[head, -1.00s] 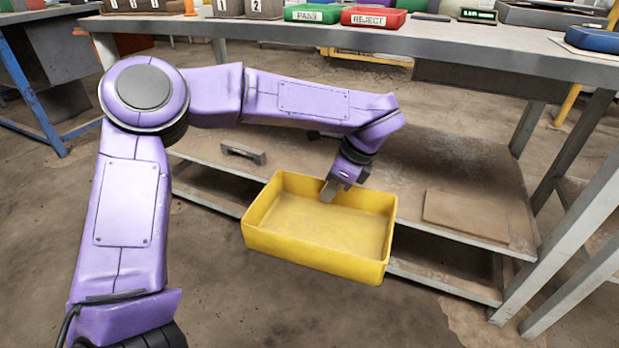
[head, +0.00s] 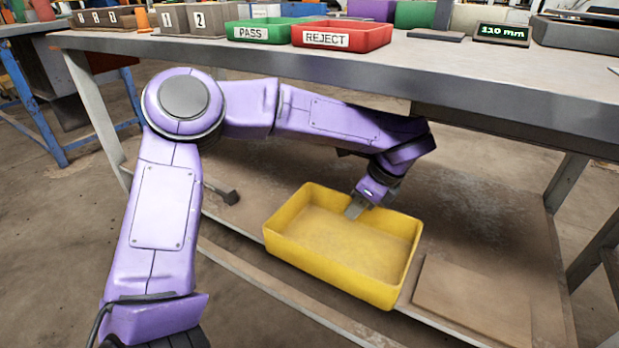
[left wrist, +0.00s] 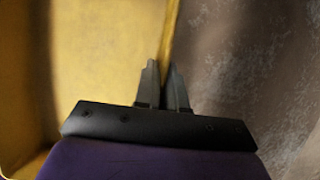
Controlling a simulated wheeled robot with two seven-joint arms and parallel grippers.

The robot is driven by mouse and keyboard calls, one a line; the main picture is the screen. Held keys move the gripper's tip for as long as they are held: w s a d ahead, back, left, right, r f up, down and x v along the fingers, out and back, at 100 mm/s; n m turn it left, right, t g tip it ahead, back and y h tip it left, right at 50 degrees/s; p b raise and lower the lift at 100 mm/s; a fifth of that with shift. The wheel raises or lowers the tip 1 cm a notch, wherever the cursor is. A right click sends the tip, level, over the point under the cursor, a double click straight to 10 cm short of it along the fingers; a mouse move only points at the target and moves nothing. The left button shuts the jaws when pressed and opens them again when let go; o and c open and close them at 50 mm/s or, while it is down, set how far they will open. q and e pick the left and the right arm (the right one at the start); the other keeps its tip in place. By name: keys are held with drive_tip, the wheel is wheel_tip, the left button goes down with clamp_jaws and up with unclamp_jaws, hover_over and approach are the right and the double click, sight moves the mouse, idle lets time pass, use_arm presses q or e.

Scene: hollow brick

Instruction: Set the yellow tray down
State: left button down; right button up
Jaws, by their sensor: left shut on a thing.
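The yellow tray (head: 330,274) is an empty, open box at the lower shelf (head: 480,215) under the workbench. In the head view its front side overlaps the shelf's front edge; I cannot tell whether its base touches the shelf. My left gripper (head: 354,209) reaches in under the bench top and is shut on the tray's far wall. In the left wrist view, the two fingers (left wrist: 163,88) pinch the yellow wall (left wrist: 171,35), with the tray's inside on the left and the worn shelf surface on the right. My right gripper is not in view.
A flat brown board (head: 475,300) lies on the shelf just right of the tray. A dark handle-like piece (head: 222,192) lies to the left. The bench top (head: 420,75) overhangs my arm and carries the green PASS tray (head: 262,31) and red REJECT tray (head: 342,36).

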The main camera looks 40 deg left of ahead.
use_arm(q)
drive_tip(key=w+a+f, duration=0.2)
drive_tip(key=w+f, duration=0.1)
drive_tip(key=w+a+f+b, duration=0.1)
drive_tip(key=w+a+f, duration=0.1)
drive_tip(key=w, duration=0.1)
drive_tip(key=w+a+f, duration=0.3)
drive_tip(key=shift+w+f, duration=0.35)
drive_tip(key=shift+w, duration=0.05)
drive_tip(key=shift+w+a+f+b, duration=0.15)
drive_tip(key=shift+w+f+b, duration=0.1)
drive_tip(key=shift+b, duration=0.05)
drive_tip(key=f+b, duration=0.2)
drive_tip(key=f, duration=0.1)
drive_tip(key=shift+w+a+f, duration=0.15)
drive_tip(key=shift+w, duration=0.05)
drive_tip(key=shift+f, duration=0.15)
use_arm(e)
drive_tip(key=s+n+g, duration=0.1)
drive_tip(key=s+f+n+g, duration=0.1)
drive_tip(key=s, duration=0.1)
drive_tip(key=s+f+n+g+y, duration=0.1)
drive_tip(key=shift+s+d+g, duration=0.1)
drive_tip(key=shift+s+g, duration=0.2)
